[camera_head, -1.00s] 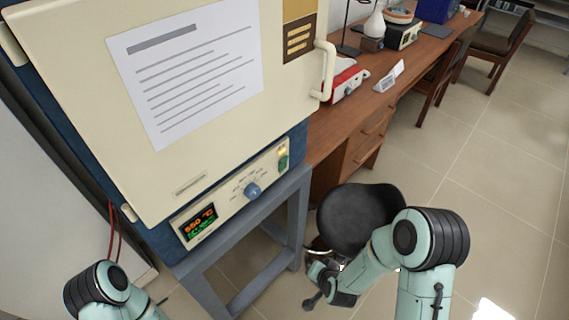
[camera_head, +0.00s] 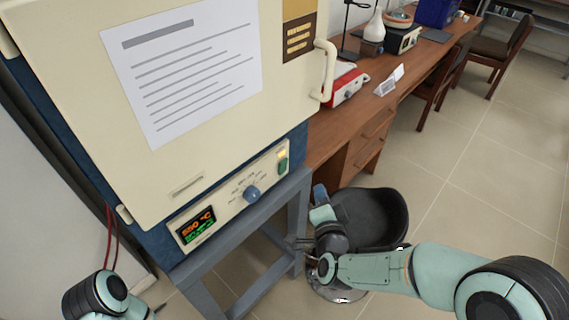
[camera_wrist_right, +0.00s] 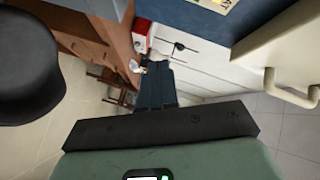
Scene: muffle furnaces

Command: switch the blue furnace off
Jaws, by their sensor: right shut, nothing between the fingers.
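The blue furnace (camera_head: 147,240) has a cream door, shut, with a sheet of printed paper (camera_head: 185,68) on it. Its control panel below the door has a lit display (camera_head: 196,225) reading about 550 °C, a blue knob (camera_head: 252,194), and a green switch (camera_head: 283,165) with a glowing yellow lamp above it.
A grey stand (camera_head: 245,235) bears the furnace. A black stool (camera_head: 375,218) stands behind my right arm. A wooden desk (camera_head: 345,135) with a red-and-white device (camera_head: 345,85) is to the right. The door handle (camera_head: 326,70) juts out above the switch.

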